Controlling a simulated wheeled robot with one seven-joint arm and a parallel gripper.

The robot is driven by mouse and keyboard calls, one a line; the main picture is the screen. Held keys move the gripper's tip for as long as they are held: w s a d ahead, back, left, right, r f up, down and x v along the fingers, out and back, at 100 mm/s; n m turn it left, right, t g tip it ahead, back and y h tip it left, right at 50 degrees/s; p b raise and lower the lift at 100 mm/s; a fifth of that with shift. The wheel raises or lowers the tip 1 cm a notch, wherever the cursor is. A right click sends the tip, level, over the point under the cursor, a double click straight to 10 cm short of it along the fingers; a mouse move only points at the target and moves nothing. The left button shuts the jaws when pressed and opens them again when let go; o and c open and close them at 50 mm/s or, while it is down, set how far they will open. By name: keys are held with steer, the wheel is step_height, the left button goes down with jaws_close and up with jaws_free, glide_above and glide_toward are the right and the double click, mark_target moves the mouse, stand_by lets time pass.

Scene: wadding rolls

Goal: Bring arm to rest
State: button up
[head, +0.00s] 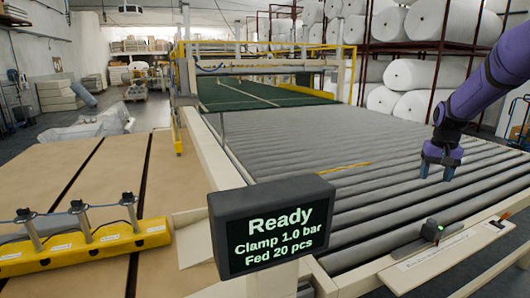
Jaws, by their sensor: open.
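My purple arm (490,80) reaches in from the right edge in the head view. My gripper (435,176) hangs over the right part of the grey roller conveyor (360,160), pointing down. Its two bluish fingers are apart, with nothing seen between them. I cannot tell how high the fingertips are above the rollers.
A dark display (268,228) reading "Ready, Clamp 1.0 bar, Fed 20 pcs" stands in front. A small dark device (431,231) sits on the conveyor's near rail. A yellow bar with clamps (90,243) lies on the left table. White rolls (425,75) fill the back rack.

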steer(key=s+a+r+n+t, duration=0.2)
steer(key=s+a+r, duration=1.2)
steer(key=s+a, duration=0.25)
steer(key=s+a+n+t, duration=0.1)
steer(key=s+a, duration=0.2)
steer(key=s, duration=0.7)
steer(key=s+a+f+n+t, duration=0.1)
steer(key=s+a, duration=0.2)
steer(key=s, duration=0.7)
steer(key=shift+a+f+t, duration=0.15)
steer(key=shift+a+t, duration=0.15)
steer(key=shift+a, duration=0.05)
